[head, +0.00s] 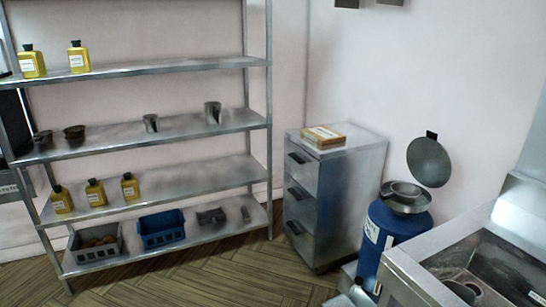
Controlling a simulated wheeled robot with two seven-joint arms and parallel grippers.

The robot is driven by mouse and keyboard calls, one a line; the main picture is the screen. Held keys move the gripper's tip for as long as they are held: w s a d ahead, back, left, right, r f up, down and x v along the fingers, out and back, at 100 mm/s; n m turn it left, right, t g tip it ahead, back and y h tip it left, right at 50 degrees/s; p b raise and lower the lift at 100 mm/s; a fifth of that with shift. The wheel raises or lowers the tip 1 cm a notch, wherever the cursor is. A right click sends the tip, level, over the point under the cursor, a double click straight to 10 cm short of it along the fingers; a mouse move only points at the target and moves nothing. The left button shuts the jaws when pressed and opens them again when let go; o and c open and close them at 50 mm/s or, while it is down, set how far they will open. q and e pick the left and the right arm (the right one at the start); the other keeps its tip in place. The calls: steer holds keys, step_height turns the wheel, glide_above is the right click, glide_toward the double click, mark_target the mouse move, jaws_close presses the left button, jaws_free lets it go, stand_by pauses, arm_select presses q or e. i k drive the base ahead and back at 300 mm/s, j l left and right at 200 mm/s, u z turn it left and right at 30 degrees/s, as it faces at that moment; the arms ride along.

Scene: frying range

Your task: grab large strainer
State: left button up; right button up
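No thing in the head view is clearly a large strainer. A round metal bowl or funnel-like piece (405,197) sits on top of a blue drum (383,240) at the right; I cannot tell whether it is a strainer. A round grey disc (430,162) with a black tab stands upright just behind and above it, like a lid. Two metal cup-like pieces, one at the middle (151,123) and one at the right (212,112), stand on a shelf. Neither of my grippers shows.
A metal shelf rack (160,65) on the left holds yellow bottles, a grey crate (95,244) and a blue crate (161,228). A metal drawer cabinet (330,195) bears a flat box (323,136). A metal sink counter (410,275) fills the lower right. The wooden floor (190,280) is clear.

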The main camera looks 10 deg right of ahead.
mark_target(404, 192)
steer(key=i+u, duration=0.3)
steer(key=i, duration=1.1)
steer(key=i+z, duration=0.3)
steer(key=i+j+z, duration=0.1)
steer(key=i+z, duration=0.2)
steer(key=i, duration=0.15)
steer(key=i+z, duration=0.2)
steer(key=z, duration=0.3)
steer(key=i+z, duration=0.15)
steer(key=z, duration=0.3)
steer(key=i+j+z, duration=0.1)
steer(key=z, duration=0.4)
steer(key=i+z, duration=0.25)
steer(key=z, duration=0.2)
steer(key=i+j+z, duration=0.2)
steer(key=z, duration=0.2)
steer(key=i+j+z, duration=0.25)
steer(key=z, duration=0.2)
